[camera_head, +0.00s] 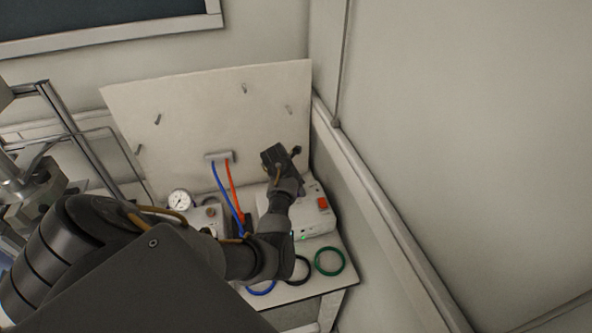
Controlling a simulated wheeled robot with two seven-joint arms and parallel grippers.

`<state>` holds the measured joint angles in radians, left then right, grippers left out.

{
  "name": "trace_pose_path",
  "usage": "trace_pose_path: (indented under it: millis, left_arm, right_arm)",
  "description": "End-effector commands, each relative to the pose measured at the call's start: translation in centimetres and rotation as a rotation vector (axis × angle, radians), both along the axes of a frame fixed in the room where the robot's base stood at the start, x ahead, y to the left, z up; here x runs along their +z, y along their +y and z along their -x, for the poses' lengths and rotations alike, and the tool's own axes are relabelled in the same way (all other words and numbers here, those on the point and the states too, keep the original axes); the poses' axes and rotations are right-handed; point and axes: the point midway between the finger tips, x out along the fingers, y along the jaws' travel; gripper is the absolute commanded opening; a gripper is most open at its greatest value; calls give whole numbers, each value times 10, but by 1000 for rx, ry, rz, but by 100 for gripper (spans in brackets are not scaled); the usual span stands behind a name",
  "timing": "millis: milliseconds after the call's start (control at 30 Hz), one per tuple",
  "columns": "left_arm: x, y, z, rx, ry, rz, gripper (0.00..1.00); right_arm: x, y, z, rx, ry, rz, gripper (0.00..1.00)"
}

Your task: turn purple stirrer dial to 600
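No purple stirrer dial can be made out. A white box-shaped device (312,218) with a red switch (323,203) and a small green light stands on the bench, and my arm covers its left part. My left arm comes in from the lower left and reaches across the bench. My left gripper (283,158) is at its far end, above the back of the white device and in front of the white panel. Its fingers are small and dark, and I cannot tell whether they are open or shut. My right gripper is not in view.
A white panel (190,110) with several hooks stands behind the bench (322,288). A pressure gauge (180,200) and blue and orange hoses (232,185) are left of the device. Blue, black and green rings (329,261) lie at the front. A wall is close on the right.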

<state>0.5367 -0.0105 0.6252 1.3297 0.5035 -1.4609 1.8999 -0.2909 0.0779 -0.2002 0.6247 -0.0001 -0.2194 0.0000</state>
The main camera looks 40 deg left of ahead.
Motion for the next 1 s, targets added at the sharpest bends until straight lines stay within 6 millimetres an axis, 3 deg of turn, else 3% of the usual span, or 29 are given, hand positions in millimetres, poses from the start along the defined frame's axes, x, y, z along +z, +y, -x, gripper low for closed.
trace_pose_path:
  millis: [200,533,867,1000]
  left_arm:
    - [-15,-2,-7,-2,0,0,61]
    - [-18,-2,-9,-2,-1,-1,60]
    - [-18,-2,-8,-2,-1,-1,17]
    - [-18,-2,-8,-6,-1,0,17]
  right_arm:
    - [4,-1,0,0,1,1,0]
    - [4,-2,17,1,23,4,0]
    - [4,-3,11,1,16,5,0]
    - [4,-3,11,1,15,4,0]
